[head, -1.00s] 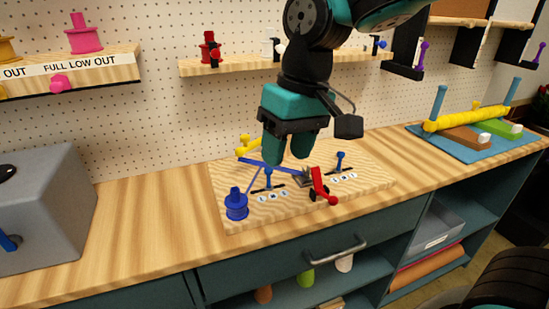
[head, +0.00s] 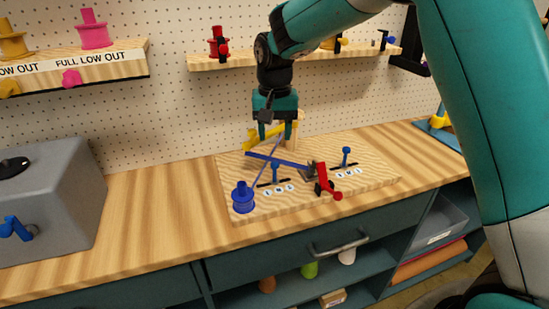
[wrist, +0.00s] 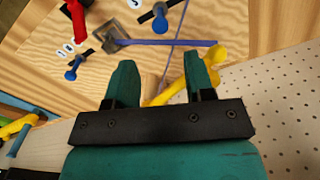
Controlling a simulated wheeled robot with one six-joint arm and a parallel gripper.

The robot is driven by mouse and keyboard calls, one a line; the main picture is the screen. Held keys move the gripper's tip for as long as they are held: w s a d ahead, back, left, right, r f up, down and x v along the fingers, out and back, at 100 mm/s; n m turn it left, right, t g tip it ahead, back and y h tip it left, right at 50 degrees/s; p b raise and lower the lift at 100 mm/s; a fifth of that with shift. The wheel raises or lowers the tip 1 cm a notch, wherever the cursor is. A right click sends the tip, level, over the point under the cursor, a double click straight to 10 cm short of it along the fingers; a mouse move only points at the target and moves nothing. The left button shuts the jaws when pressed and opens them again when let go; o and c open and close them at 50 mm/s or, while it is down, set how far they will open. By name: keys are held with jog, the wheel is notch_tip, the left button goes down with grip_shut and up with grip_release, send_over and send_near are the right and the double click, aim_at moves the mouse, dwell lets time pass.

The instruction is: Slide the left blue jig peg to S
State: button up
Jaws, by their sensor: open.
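The left blue jig peg (head: 275,170) stands upright near the middle of a short dark slot on the light wooden jig board (head: 235,208). It also shows at the top of the wrist view (wrist: 160,14). Small white labels (head: 279,188) lie along the slot's front; their letters are too small to read surely. The right blue peg (head: 346,155) stands in its own slot. My gripper (head: 276,132) is open and empty, fingers pointing down, above the board's back part, behind the left peg and close to a yellow part (head: 262,137). The wrist view shows the gap between its fingers (wrist: 160,68).
A long blue bar (head: 280,160) runs from a grey block across the board behind the left peg. A red clamp (head: 325,181) stands between the pegs, and a blue spool (head: 243,198) at the front left corner.

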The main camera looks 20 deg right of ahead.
aim_at(275, 163)
notch_tip(275, 163, down, 8)
jog(key=shift+f+p, duration=0.1)
jog(key=shift+p, duration=0.25)
jog(key=shift+c, duration=0.5)
